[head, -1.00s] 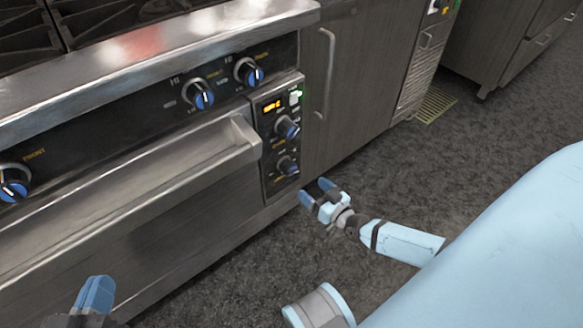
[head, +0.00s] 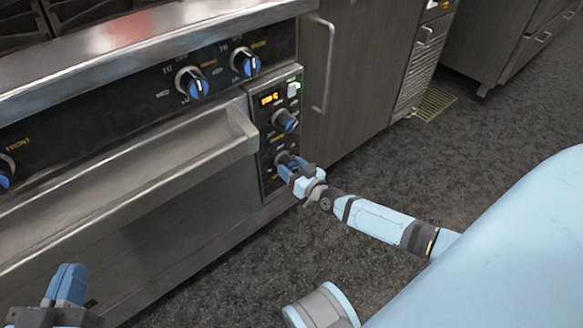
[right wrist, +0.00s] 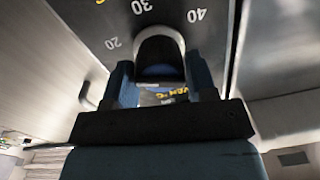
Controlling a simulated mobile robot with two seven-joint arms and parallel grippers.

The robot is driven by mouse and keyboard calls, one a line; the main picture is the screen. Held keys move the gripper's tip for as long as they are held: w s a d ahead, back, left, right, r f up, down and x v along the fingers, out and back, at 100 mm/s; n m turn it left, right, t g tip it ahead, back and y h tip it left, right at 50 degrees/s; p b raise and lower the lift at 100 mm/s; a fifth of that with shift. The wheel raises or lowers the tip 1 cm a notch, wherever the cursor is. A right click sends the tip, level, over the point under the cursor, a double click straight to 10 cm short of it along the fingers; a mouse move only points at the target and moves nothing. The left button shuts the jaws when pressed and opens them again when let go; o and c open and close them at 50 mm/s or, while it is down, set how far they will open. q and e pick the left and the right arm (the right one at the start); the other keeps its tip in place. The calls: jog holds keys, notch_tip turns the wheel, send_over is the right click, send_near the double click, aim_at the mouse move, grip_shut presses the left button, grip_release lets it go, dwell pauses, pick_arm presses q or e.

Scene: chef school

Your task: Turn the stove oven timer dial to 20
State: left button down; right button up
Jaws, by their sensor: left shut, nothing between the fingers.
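The timer dial (head: 284,159) is the lower dark knob on the oven's narrow control panel (head: 265,150), partly hidden by my right gripper. In the right wrist view the dial (right wrist: 160,48) is a dark, rounded knob with the marks 20, 30 and 40 around it. My right gripper (head: 295,170) is at the dial. Its two blue fingers (right wrist: 162,88) are apart, one on each side of the knob; firm contact cannot be made out. The dial's pointer is not clear. My left gripper (head: 66,284) is shut and empty at the lower left, in front of the oven.
Another knob (head: 285,121) and a lit orange display (head: 270,98) are above the timer dial. Blue-faced burner knobs (head: 245,62) line the stove front. The oven door handle (head: 242,130) juts out left of the panel. A cabinet (head: 345,90) stands to the right.

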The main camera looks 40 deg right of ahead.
jog(key=c, duration=0.4)
jog(key=shift+m, duration=0.6)
